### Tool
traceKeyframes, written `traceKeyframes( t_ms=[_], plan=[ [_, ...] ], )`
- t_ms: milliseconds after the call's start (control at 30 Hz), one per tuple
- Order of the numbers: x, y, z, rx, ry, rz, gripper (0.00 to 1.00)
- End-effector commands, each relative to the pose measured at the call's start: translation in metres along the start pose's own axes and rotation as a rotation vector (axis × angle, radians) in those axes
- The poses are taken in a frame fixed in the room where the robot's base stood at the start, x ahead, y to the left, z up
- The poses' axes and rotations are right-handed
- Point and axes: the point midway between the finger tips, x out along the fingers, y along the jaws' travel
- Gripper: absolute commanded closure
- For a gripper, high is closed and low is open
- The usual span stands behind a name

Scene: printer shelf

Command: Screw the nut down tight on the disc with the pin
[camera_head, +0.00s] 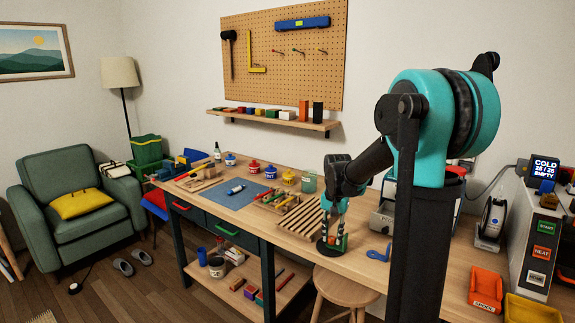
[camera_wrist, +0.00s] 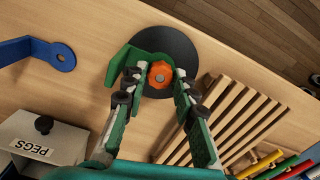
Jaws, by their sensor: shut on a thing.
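The dark round disc (camera_wrist: 185,48) lies on the wooden bench; its edge shows in the head view (camera_head: 323,250). An orange lobed nut (camera_wrist: 154,68) sits over the disc, with a grey pin end (camera_wrist: 160,77) showing in its centre. A green piece (camera_wrist: 117,68) lies between the nut and the disc and sticks out to the left. My gripper (camera_wrist: 158,76) points down, with one finger on each side of the nut, shut on it. It also shows in the head view (camera_head: 334,238). The nut's underside and thread are hidden.
A slatted wooden rack (camera_wrist: 220,120) stands close beside the disc. A blue piece with a hole (camera_wrist: 35,52) and a grey box marked PEGS (camera_wrist: 50,140) lie on the other side. An orange bin (camera_head: 486,287) stands further right. Bare bench surrounds the blue piece.

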Motion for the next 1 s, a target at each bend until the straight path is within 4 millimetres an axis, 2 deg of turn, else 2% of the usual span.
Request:
traceKeyframes(
  t_ms=[800,1000],
  plan=[
    [0.0005,0.0000,0.0000,1.019,0.000,0.000,0.89],
    [0.0006,0.0000,0.0000,1.170,0.000,0.000,0.89]
  ],
)
